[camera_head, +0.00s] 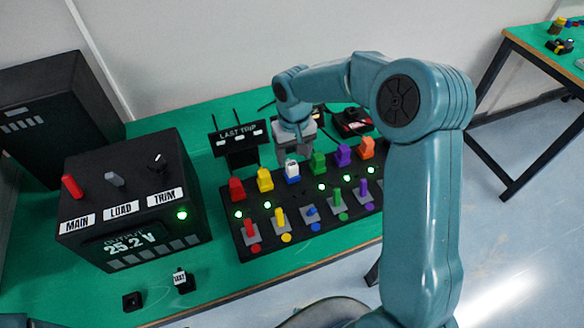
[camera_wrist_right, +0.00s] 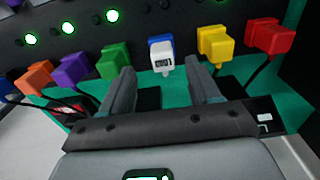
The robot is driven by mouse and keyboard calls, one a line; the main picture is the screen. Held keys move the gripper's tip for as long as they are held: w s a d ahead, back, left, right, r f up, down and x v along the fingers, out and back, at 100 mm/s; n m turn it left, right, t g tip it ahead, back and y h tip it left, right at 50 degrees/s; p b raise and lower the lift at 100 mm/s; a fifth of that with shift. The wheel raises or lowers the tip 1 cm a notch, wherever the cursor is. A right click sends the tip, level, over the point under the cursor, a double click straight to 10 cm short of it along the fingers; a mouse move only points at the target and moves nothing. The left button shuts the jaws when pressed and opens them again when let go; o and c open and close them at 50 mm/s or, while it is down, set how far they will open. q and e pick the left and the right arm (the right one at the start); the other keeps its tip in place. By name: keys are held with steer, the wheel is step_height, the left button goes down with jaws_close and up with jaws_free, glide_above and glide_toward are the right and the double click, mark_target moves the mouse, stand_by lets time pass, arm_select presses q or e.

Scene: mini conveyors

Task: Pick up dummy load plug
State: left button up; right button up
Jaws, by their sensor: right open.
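Two labelled pieces show, and I cannot tell which is the dummy load plug. A blue plug with a white label (camera_head: 293,176) sits in the back row of the black panel (camera_head: 300,228). In the right wrist view this blue-and-white plug (camera_wrist_right: 162,58) stands just beyond the fingertips, in line with the gap. A small black block with a white label (camera_head: 182,281) stands on the green table at the front. My right gripper (camera_head: 294,157) is open and empty behind the back row; it also shows in the right wrist view (camera_wrist_right: 161,80). My left gripper is out of view.
Red (camera_head: 236,188), yellow (camera_head: 265,180), green (camera_head: 318,163), purple (camera_head: 343,154) and orange (camera_head: 366,148) plugs flank the blue one closely. A black control box (camera_head: 130,200) stands left. A "LAST TRIP" display (camera_head: 238,137) stands behind the panel.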

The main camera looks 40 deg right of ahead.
mark_target(292, 165)
steer(key=f, duration=0.3)
steer(key=f+p, duration=0.1)
steer(key=f, duration=0.1)
steer(key=shift+w+f, duration=0.1)
steer(key=shift+w, duration=0.25)
steer(key=shift+s, duration=0.1)
steer(key=shift+s+a, duration=0.1)
steer(key=shift+a, duration=0.05)
steer(key=shift+f, duration=0.1)
steer(key=c, duration=1)
steer(key=shift+c, duration=0.2)
